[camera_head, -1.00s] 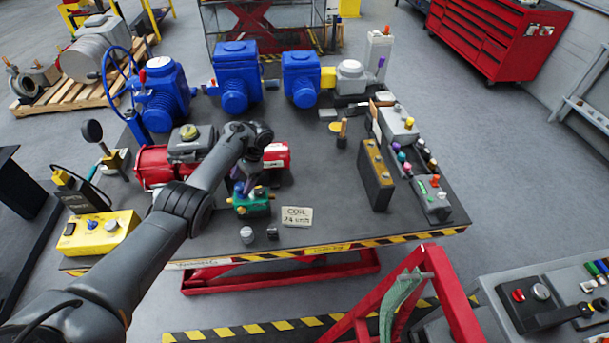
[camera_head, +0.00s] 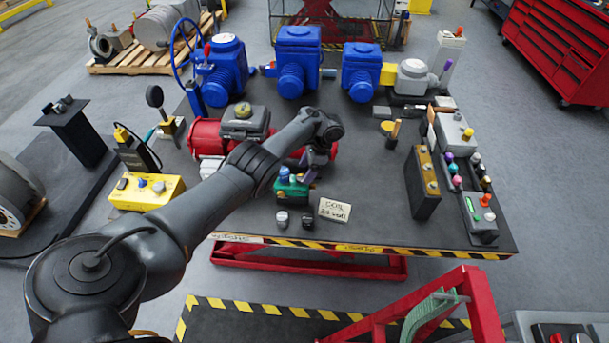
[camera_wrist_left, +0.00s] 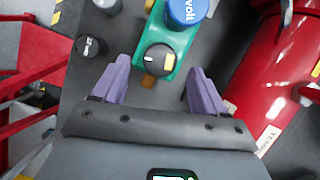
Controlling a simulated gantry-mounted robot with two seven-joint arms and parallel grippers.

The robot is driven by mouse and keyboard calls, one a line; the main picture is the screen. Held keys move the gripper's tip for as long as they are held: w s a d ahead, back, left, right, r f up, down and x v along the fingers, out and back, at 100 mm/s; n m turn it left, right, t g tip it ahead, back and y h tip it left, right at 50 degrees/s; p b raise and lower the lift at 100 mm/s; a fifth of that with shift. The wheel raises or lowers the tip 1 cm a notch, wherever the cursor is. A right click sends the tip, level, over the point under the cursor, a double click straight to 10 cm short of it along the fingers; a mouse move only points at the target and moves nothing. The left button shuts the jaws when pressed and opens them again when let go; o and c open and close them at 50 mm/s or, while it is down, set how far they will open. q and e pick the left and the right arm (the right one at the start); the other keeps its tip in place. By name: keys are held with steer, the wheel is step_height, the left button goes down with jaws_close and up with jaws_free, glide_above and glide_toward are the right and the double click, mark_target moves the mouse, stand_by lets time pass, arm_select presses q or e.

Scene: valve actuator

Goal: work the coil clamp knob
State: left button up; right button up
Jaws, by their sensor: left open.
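A small green unit (camera_head: 291,189) with a blue top stands near the front middle of the table, behind a card reading "COIL 24 volt" (camera_head: 335,210). In the left wrist view the green unit (camera_wrist_left: 168,68) carries a black round knob (camera_wrist_left: 159,60) with a white mark, and a blue cap (camera_wrist_left: 187,12) lettered "volt". My left gripper (camera_head: 312,166) is at the right side of the unit. In the left wrist view its purple fingers (camera_wrist_left: 160,68) are spread, one on each side of the black knob, with visible gaps. My right gripper is not in view.
A red cylinder (camera_wrist_left: 281,85) lies close beside the right finger. Two small knobs (camera_head: 282,218) stand on the table in front of the unit. A yellow box (camera_head: 147,192) is left, a dark upright block (camera_head: 423,183) right. Blue actuators (camera_head: 298,62) line the back.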

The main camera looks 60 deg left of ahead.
arm_select(q)
steer(key=shift+x, duration=1.3)
